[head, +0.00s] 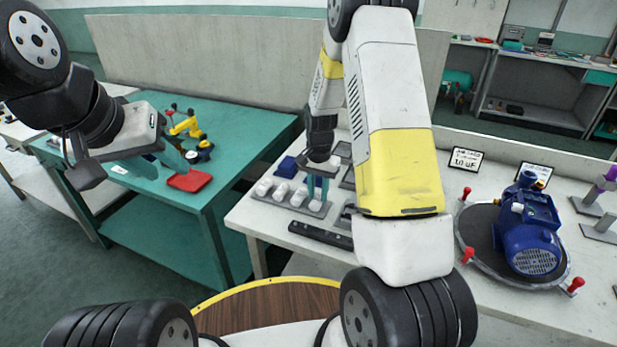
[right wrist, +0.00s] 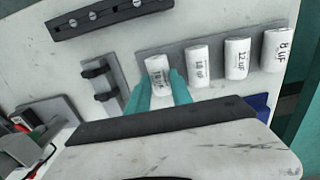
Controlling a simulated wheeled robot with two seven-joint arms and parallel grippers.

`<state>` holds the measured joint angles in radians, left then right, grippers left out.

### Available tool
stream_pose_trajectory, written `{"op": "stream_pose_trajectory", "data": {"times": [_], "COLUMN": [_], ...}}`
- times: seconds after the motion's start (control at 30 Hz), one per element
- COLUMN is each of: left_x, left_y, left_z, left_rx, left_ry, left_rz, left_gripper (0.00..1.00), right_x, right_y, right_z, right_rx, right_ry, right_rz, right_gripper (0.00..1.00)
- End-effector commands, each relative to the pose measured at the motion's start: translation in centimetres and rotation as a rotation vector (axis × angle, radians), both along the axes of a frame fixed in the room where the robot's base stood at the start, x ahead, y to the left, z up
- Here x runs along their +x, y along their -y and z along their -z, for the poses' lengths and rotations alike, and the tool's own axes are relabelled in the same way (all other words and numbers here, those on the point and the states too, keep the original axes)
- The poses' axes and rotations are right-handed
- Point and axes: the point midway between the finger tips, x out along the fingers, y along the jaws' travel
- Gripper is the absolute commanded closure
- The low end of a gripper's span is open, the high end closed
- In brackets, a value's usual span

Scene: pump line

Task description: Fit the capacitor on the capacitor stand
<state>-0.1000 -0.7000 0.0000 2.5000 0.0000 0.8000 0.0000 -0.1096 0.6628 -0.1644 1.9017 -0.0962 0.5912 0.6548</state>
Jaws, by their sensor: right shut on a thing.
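A row of white capacitors stands on a grey tray (head: 286,200), which also shows in the right wrist view (right wrist: 215,45). My right gripper (head: 318,186) is shut on the end capacitor (right wrist: 157,72), with a teal finger on each side. This capacitor is still in line with the row, at the tray's end; its label is only partly visible. A grey stand with two black clips (right wrist: 102,84), apparently the capacitor stand, lies just left of it in the right wrist view. My left gripper (head: 160,164) is open and empty, over the green table.
A dark bar (head: 320,236) lies near the table's front edge. A blue pump motor (head: 530,230) sits on a round plate (head: 480,240) at right. A sign (head: 466,160) reads 10 uF. A red tray (head: 189,180) lies on the green table (head: 240,120). My right arm hides the table's middle.

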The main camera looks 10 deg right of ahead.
Motion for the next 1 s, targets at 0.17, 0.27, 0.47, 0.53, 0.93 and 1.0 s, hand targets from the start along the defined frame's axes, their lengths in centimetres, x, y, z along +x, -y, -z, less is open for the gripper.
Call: {"op": "stream_pose_trajectory", "data": {"times": [0.17,0.27,0.47,0.53,0.93,1.0], "left_x": [0.0,0.0,0.0,0.0,0.0,0.0], "left_y": [0.0,0.0,0.0,0.0,0.0,0.0], "left_z": [0.0,0.0,0.0,0.0,0.0,0.0], "left_rx": [0.0,0.0,0.0,0.0,0.0,0.0], "left_ry": [0.0,0.0,0.0,0.0,0.0,0.0], "left_rz": [0.0,0.0,0.0,0.0,0.0,0.0], "left_gripper": [0.62,0.62,0.62,0.62,0.62,0.62], "right_x": [0.0,0.0,0.0,0.0,0.0,0.1], "right_y": [0.0,0.0,0.0,0.0,0.0,0.0], "right_z": [0.0,0.0,0.1,0.1,-0.6,-1.2], "right_rx": [0.0,0.0,0.0,0.0,0.0,0.0], "right_ry": [0.0,0.0,0.0,0.0,0.001,0.001], "right_rz": [0.001,0.001,0.001,0.001,0.001,0.001], "right_gripper": [1.0,1.0,0.54,0.48,0.48,0.48]}}
